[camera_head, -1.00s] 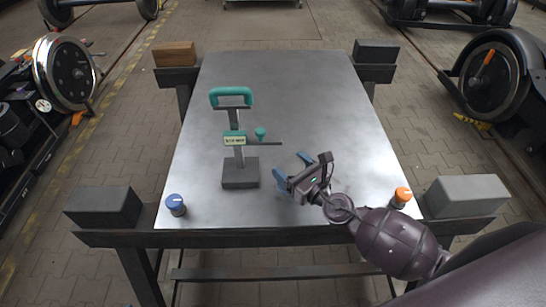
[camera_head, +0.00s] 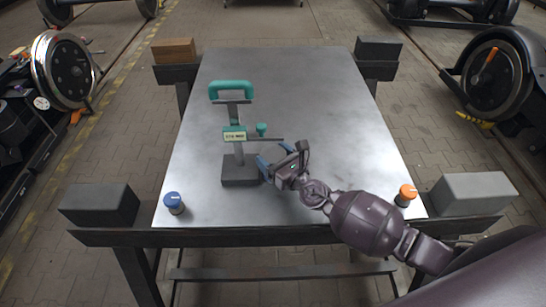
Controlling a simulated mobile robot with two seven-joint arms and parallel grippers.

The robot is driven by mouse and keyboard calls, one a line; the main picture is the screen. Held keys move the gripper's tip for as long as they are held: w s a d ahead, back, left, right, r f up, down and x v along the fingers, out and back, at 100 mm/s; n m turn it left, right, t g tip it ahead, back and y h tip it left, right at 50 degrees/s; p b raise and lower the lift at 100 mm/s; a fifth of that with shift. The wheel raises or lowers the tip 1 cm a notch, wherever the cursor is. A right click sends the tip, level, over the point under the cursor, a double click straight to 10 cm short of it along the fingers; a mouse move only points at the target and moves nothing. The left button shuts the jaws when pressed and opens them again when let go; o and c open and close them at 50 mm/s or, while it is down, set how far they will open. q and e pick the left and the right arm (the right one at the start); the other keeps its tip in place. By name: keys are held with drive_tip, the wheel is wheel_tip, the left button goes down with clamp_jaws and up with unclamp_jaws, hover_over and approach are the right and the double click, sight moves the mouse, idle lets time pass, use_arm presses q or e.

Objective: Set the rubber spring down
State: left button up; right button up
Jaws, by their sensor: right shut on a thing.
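My right gripper (camera_head: 274,160) reaches in from the lower right, low over the grey metal table (camera_head: 320,100). Its blue fingers stand apart and point left, close beside the dark base of a stand; I cannot tell whether they touch it. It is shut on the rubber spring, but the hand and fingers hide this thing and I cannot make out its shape. The stand (camera_head: 238,170) is upright on the table, with a teal handle, a yellow label, a teal knob and a thin rod to the right. My left gripper is not in view.
A blue-topped knob (camera_head: 174,203) is at the table's front left corner, an orange-topped one (camera_head: 405,195) at the front right. Blocks, one brown (camera_head: 173,50) and one light grey (camera_head: 473,193) among them, sit beside the corners. The table's back and right are clear.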

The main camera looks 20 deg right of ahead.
drive_tip(key=shift+r, duration=0.2)
drive_tip(key=shift+f, duration=0.2)
drive_tip(key=o, duration=1.2)
drive_tip(key=shift+c, duration=0.2)
drive_tip(key=shift+r, duration=0.15)
drive_tip(key=b+v, duration=0.1)
drive_tip(key=v, duration=0.9)
drive_tip(key=shift+s+d, duration=0.15)
drive_tip(key=shift+s, duration=0.25)
drive_tip(key=shift+s+d, duration=0.25)
drive_tip(key=shift+s, duration=0.35)
